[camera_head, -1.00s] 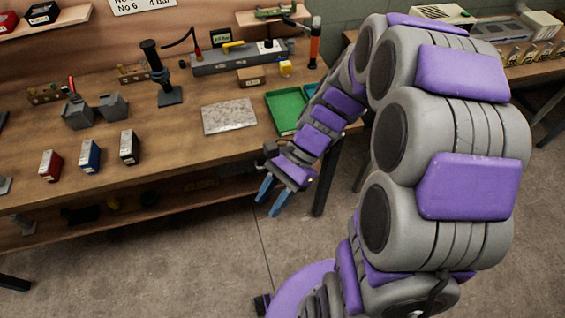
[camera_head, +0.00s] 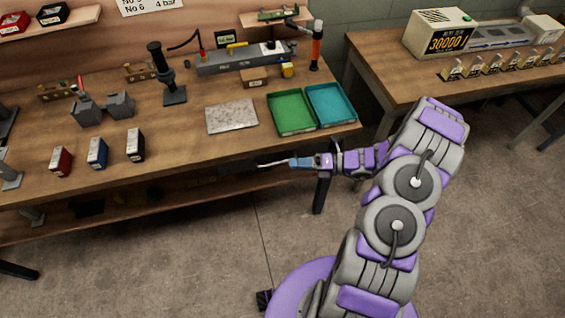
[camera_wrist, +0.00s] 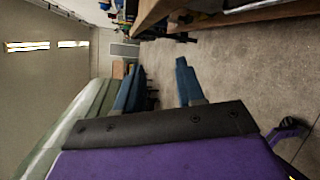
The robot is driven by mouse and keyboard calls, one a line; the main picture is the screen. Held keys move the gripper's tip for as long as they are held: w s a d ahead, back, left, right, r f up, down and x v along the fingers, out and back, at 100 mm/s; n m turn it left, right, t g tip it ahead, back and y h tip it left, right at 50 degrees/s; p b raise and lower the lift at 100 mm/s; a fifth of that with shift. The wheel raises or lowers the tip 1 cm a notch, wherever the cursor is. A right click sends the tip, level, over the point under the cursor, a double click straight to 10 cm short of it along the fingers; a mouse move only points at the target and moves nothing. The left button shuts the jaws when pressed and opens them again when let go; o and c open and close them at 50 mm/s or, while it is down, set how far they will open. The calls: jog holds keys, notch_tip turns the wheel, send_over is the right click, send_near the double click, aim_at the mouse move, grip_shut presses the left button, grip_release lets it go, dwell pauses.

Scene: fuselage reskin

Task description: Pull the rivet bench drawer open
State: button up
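The rivet bench (camera_head: 190,150) is the wooden bench across the left and middle of the head view. A pale thin bar (camera_head: 272,163), possibly the drawer handle, shows just below its front edge, by a dark patch (camera_head: 238,166) that may be the drawer front. My gripper (camera_head: 299,163) has its blue fingers close to the bar's right end; I cannot tell if they touch. In the wrist view my gripper (camera_wrist: 158,82) has its two blue fingers apart, with nothing clear between them. No drawer gap shows.
A green tray (camera_head: 291,112) and a teal tray (camera_head: 331,104) stand at the bench's right end above my gripper. A second bench (camera_head: 400,60) stands at right. The front floor is clear.

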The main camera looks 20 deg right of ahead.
jog(key=s+d+f+m+t+h+p, duration=0.1)
jog(key=d+f+m+t+h, duration=0.2)
jog(key=d+f+m+t, duration=0.55)
jog(key=w+a+f+m+g+b, duration=0.2)
jog(key=w+a+f, duration=0.3)
jog(key=w+a, duration=0.6)
jog(key=shift+w+a+f+g+b, duration=0.2)
jog(key=shift+w+f+g+b, duration=0.25)
jog(key=shift+b, duration=0.1)
jog(key=shift+s, duration=0.1)
jog(key=shift+c, duration=0.4)
grip_shut()
